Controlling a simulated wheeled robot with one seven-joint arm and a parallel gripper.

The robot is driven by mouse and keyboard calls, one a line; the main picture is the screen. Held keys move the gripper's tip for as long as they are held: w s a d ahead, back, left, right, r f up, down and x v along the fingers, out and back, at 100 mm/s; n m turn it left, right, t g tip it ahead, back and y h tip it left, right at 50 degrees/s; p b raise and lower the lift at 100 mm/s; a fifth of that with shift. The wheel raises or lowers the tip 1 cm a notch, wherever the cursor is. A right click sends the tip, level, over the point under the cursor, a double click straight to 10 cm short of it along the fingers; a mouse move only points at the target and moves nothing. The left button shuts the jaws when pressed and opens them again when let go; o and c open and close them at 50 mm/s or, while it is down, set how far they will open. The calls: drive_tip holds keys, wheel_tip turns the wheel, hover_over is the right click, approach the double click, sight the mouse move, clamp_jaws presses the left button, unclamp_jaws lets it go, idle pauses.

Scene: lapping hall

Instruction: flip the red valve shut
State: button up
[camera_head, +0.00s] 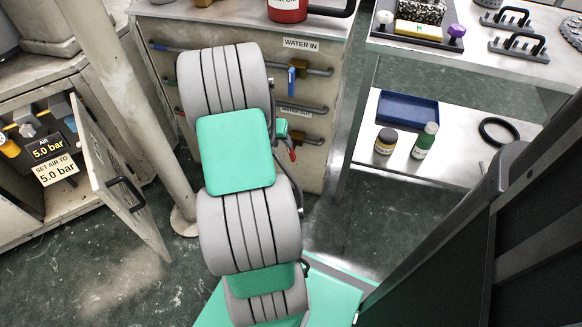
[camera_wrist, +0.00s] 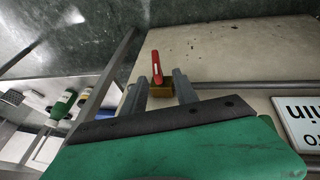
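The red valve lever (camera_wrist: 157,66) is in the upper middle of the wrist view. It points up in the picture from a brass-coloured body (camera_wrist: 160,90), and seems to stand across the line of a grey pipe (camera_wrist: 265,84). My gripper (camera_wrist: 160,80) is open, with one grey finger on each side of the brass body. The lever reaches beyond the fingertips; I cannot tell if either finger touches the valve. In the head view, part of the red lever (camera_head: 292,153) shows beside my arm, just below my gripper (camera_head: 287,137); my arm hides the rest.
A blue valve lever (camera_head: 291,80) sits on a higher pipe under the "WATER IN" sign (camera_head: 300,44). A steel bench (camera_head: 480,62) with a lower shelf stands to the right. A cabinet door (camera_head: 118,180) hangs open at the left beside a post (camera_head: 128,95).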

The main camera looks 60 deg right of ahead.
sight(291, 151)
drive_tip(key=b+x, duration=0.1)
drive_tip(key=x, duration=0.2)
drive_tip(key=b+x, duration=0.1)
drive_tip(key=x, duration=0.4)
drive_tip(key=shift+s+d+f+b, duration=0.15)
drive_tip(key=shift+s+d+b, duration=0.05)
drive_tip(key=shift+s+b, duration=0.2)
drive_tip(key=shift+c, duration=0.3)
clamp_jaws()
